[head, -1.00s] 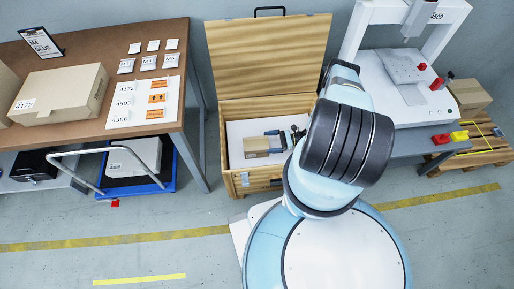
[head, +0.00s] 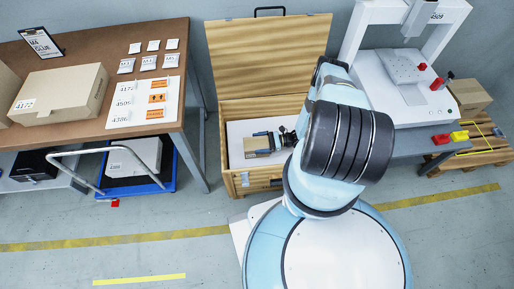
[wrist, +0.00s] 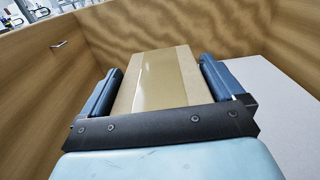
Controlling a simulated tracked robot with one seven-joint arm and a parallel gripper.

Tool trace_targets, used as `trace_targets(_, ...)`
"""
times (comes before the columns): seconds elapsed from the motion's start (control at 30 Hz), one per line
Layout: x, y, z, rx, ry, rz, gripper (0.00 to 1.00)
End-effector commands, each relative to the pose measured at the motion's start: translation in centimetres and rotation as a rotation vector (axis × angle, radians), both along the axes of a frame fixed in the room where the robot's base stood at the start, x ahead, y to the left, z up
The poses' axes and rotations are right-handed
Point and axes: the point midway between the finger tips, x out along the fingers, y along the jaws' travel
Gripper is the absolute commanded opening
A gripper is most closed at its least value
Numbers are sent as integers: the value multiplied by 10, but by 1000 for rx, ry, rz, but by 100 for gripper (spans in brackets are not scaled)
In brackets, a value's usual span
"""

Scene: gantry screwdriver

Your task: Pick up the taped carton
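The taped carton (head: 256,144) is a small brown box with a shiny tape strip along its top. It lies inside the open wooden crate (head: 238,109), on the white bottom. In the wrist view, the carton (wrist: 160,80) lies between the two blue fingers of my gripper (wrist: 160,80). A gap shows between the left finger and the carton, and a narrower one at the right finger, so my gripper looks open around it. In the head view, my gripper (head: 266,141) reaches into the crate from the right; the near finger is hard to make out.
The crate walls (wrist: 115,32) stand close around my gripper, and its raised lid (head: 268,55) is behind. A brown table with a larger carton (head: 62,92) is at left. A white gantry machine (head: 400,85) stands at right. White crate bottom (wrist: 275,95) is free to the right.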

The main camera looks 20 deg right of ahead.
Motion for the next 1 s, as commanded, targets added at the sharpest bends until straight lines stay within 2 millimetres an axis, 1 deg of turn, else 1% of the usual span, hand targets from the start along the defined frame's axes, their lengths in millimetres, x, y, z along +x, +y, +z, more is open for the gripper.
trace_targets(0.03, 0, 0, 0, 0, 0, 0, 68)
trace_targets(0.27, 0, 0, 0, 0, 0, 0, 46)
trace_targets(0.57, 1, -1, 3, 1, 0, -1, 46)
trace_targets(0.67, 1, -1, 11, 2, 0, -1, 46)
trace_targets(0.77, 1, -1, 23, 1, 0, -2, 46)
trace_targets(1.0, 1, -1, 62, 1, 0, 0, 46)
